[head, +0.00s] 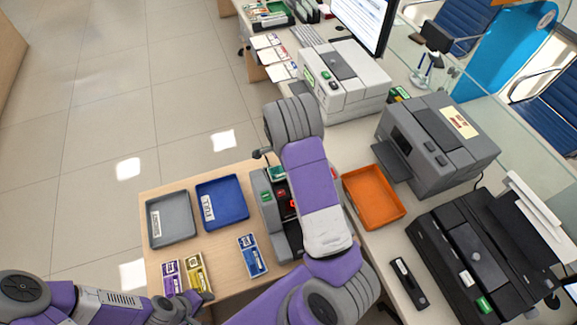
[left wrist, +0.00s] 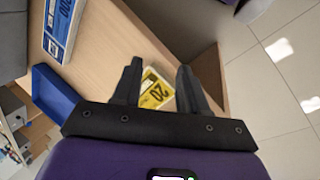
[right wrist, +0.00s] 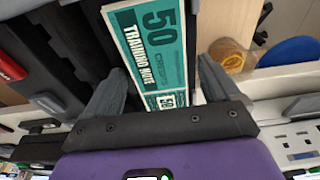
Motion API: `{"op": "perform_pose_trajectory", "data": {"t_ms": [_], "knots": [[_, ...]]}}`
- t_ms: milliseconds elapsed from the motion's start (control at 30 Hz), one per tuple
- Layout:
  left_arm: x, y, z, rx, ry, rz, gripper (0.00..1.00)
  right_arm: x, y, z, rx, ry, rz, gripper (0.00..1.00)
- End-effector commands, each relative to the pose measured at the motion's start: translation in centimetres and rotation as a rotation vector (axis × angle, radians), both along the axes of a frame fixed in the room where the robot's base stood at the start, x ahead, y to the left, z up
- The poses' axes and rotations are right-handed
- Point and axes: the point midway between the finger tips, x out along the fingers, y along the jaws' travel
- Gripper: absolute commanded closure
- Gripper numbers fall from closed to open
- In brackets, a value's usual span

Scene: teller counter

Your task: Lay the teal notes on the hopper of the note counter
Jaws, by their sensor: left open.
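The teal notes (right wrist: 152,45), printed 50, lie lengthwise between the fingers of my right gripper (right wrist: 162,63) in the right wrist view. That gripper is open around them; I cannot tell if it touches them. A teal patch (head: 277,172) shows in the grey cash drawer in the head view, beside my right arm, which hides the right gripper there. My left gripper (left wrist: 158,62) is open and empty above the yellow notes (left wrist: 155,92). A grey machine (head: 440,140) with a dark front tray stands right of the drawer; I cannot be sure which machine is the note counter.
Grey (head: 170,219) and blue (head: 222,203) trays lie on the left of the wooden desk, with blue notes (head: 252,256) nearer. An orange tray (head: 373,197) sits before the grey machine. White (head: 345,80) and black (head: 480,255) machines stand on either side.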

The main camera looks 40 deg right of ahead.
Motion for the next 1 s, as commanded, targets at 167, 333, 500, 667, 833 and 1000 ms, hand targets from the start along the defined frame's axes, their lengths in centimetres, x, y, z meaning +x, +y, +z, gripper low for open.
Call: {"op": "perform_pose_trajectory", "data": {"t_ms": [167, 333, 500, 667, 833, 1000], "knots": [[0.0, 0.0, 0.0, 0.000, 0.000, 0.000, 0.57, 0.0, 0.0, 0.0, 0.000, 0.000, 0.000, 0.11], [0.0, 0.0, 0.5, 0.000, 0.000, 0.000, 0.57, 0.0, 0.0, 0.6, 0.000, -0.001, 0.000, 0.11], [0.0, 0.0, 0.5, 0.000, 0.000, 0.000, 0.57, 0.3, 0.5, 3.5, 0.000, -0.005, 0.002, 0.11], [0.0, 0.0, 0.8, 0.000, 0.000, 0.000, 0.57, 0.4, 1.0, 7.1, 0.000, -0.005, 0.002, 0.11], [0.0, 0.0, 1.1, 0.000, 0.000, 0.000, 0.57, 0.5, 1.4, 10.2, 0.001, -0.004, 0.002, 0.11], [0.0, 0.0, 1.2, 0.000, 0.000, 0.000, 0.57, 0.5, 1.7, 11.9, 0.001, -0.001, 0.000, 0.11]]}}
